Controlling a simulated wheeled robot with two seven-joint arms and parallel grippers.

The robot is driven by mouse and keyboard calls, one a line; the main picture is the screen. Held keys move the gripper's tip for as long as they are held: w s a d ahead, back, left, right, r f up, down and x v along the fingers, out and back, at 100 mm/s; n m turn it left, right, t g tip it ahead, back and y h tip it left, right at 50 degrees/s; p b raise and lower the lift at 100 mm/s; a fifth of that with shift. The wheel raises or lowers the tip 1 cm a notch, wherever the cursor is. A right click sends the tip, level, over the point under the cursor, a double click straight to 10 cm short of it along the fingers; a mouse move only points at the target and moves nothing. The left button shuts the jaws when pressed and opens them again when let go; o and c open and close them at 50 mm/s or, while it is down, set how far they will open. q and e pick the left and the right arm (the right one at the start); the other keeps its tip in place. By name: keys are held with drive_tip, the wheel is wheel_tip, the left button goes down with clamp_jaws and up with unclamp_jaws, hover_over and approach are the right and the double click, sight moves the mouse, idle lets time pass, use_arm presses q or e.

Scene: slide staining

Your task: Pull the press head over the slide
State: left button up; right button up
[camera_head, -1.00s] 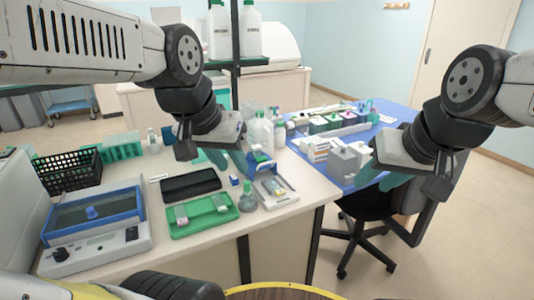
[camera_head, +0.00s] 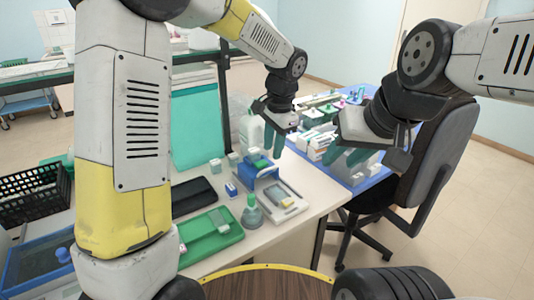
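The slide press stands near the front edge of the white bench, with a blue press head (camera_head: 260,176) at its back left and a pale base (camera_head: 286,205) reaching toward the front right. A small slide (camera_head: 285,200) with a yellowish patch lies on the base, uncovered by the head. My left gripper (camera_head: 274,142) hangs above and behind the press, its green fingers pointing down and slightly apart, empty and not touching the head. My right gripper (camera_head: 345,157) is to the right, over the blue mat, its green fingers apart and apparently empty.
A flask (camera_head: 251,212) stands just left of the press base, with a green tray (camera_head: 215,236) and a black case (camera_head: 193,196) further left. White boxes (camera_head: 316,142) and bottles crowd the blue mat (camera_head: 360,183). A chair (camera_head: 430,160) stands at the right.

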sight(270, 169)
use_arm(q)
drive_tip(key=f, duration=0.4)
drive_tip(key=w+f, duration=0.1)
drive_tip(key=f, duration=0.1)
drive_tip(key=shift+a+f, duration=0.15)
drive_tip(key=shift+a, duration=0.2)
drive_tip(key=shift+s, duration=0.1)
drive_tip(key=shift+c, duration=0.2)
clamp_jaws()
idle(0.8)
